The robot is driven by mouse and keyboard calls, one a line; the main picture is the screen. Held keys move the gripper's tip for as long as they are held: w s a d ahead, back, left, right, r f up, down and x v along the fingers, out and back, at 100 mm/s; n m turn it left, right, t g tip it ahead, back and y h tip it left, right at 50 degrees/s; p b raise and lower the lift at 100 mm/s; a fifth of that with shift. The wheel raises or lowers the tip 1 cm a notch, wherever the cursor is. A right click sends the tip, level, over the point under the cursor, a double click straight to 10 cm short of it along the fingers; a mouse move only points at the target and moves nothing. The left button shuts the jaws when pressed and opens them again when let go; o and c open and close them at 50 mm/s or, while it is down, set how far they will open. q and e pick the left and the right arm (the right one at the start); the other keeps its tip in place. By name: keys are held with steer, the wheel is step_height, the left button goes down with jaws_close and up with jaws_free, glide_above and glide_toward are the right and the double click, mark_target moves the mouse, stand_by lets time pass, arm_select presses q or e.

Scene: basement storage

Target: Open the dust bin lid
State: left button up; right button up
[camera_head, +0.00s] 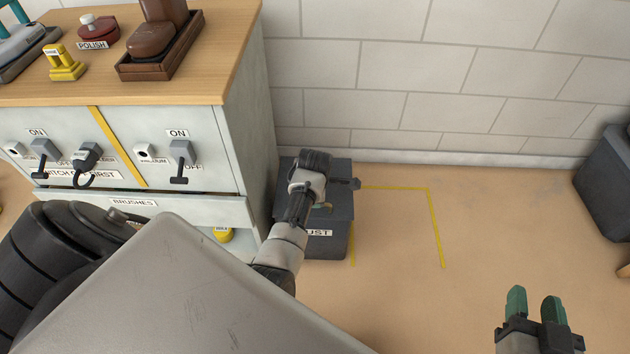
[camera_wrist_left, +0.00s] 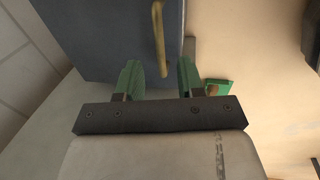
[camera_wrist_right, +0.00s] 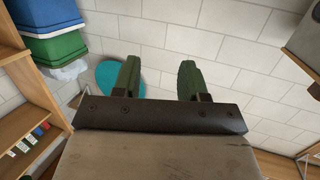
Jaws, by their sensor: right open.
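The dust bin (camera_head: 325,245) is a dark grey box with a "DUST" label, on the floor against the right side of the cabinet. Its lid looks closed, though my left arm hides part of it. In the left wrist view the blue-grey lid (camera_wrist_left: 105,40) carries a brass bar handle (camera_wrist_left: 160,40). My left gripper (camera_wrist_left: 160,80) is open, with the handle's end showing between its green fingers. I cannot tell how deep the handle sits between them. In the head view the left fingers are hidden. My right gripper (camera_head: 535,304) is open and empty over the floor, right of the bin.
The cabinet (camera_head: 245,150) with switches and a wooden top stands left of the bin. The block wall (camera_head: 430,90) is behind. A dark container (camera_head: 605,185) stands at the far right. Floor inside the yellow line (camera_head: 432,215) is clear.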

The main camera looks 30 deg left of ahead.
arm_select(q)
steer(key=f, duration=0.1)
steer(key=f+b, duration=0.1)
steer(key=f, duration=0.1)
steer(key=shift+w+a+f+b, duration=0.15)
steer(key=shift+w+f+b, duration=0.15)
steer(key=shift+b, duration=0.05)
steer(key=shift+f, duration=0.35)
arm_select(e)
step_height(320, 180, up, 7)
steer(key=a+t+y, duration=0.1)
steer(key=t+y, duration=0.1)
steer(key=t, duration=0.4)
steer(key=shift+s, duration=0.15)
steer(key=shift+a+f, duration=0.1)
arm_select(q)
jaws_close()
